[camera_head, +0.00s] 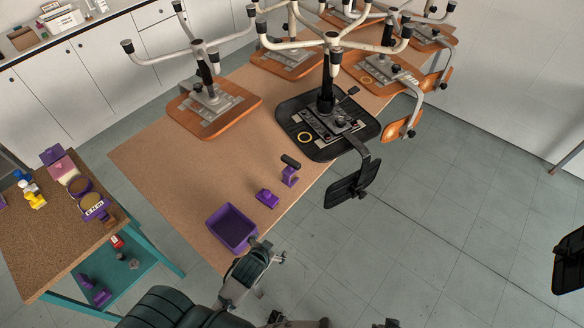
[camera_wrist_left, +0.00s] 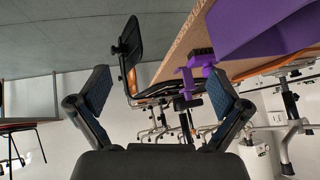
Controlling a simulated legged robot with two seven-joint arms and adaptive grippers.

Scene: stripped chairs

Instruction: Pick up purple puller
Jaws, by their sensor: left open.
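In the head view, a purple tool with a black cylindrical grip (camera_head: 290,172) stands near the right edge of the brown table. A smaller purple block (camera_head: 267,198) lies closer to me; I cannot tell for certain which is the puller. My left gripper (camera_head: 268,252) is beyond the table's near right edge, beside a purple bin and apart from both tools. In the left wrist view, my left gripper (camera_wrist_left: 158,92) is open with nothing between its fingers. A purple piece with a dark part (camera_wrist_left: 194,72) shows behind the right finger, partly hidden. My right gripper is not discernible.
The purple bin (camera_head: 232,228) sits at the table's near corner; it also shows in the wrist view (camera_wrist_left: 265,25). An upturned black chair (camera_head: 318,128) stands behind the tools, its backrest (camera_head: 352,185) overhanging the edge. The brown table (camera_head: 180,170) is bare left of the tools.

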